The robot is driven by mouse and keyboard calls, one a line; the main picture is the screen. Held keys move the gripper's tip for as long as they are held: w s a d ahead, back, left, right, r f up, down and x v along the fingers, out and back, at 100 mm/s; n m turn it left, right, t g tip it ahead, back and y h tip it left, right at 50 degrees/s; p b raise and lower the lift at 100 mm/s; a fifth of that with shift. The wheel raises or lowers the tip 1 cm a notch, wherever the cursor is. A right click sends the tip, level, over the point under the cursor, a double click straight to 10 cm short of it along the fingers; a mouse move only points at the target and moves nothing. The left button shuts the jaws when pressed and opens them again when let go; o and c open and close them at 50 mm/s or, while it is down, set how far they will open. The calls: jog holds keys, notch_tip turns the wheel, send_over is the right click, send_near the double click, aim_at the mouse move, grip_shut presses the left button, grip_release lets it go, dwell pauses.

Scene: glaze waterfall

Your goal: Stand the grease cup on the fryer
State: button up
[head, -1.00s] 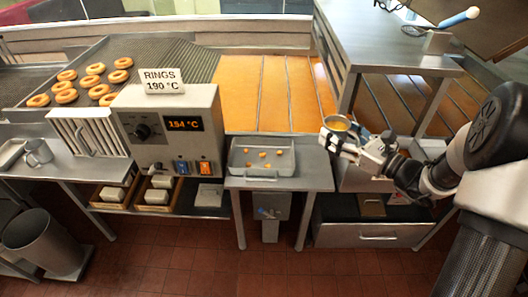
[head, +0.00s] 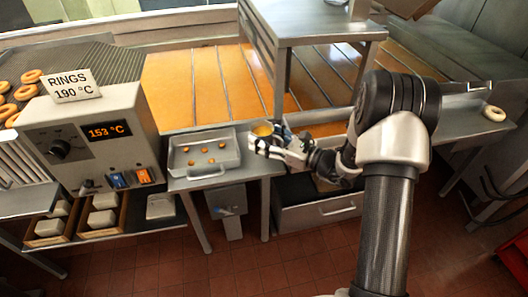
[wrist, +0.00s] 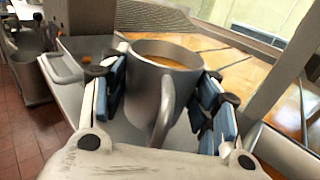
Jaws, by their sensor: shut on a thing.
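The grease cup is a grey metal cup with a handle and amber liquid inside; it shows in the head view (head: 262,130) and the wrist view (wrist: 150,82). My gripper (head: 270,146) is shut on it, with blue-padded fingers on either side of its body. The cup looks about upright, and its handle points toward my wrist. In the head view it is just right of the shallow tray. The fryer, with amber oil channels (head: 205,85), stretches behind it. The fryer's control box (head: 88,135) stands at left, reading 153 °C.
A shallow metal tray (head: 205,168) with small orange bits sits on the bench left of my gripper. A raised steel table (head: 315,22) stands over the oil behind it. A RINGS 190 °C sign (head: 73,84) stands on the control box. A ring (head: 493,113) lies at far right.

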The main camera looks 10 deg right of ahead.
jog(key=shift+f+b, duration=0.65)
jog(key=shift+f, duration=1.6)
jog(key=shift+f, duration=0.15)
jog(key=o, duration=0.9)
jog(key=shift+o, duration=0.2)
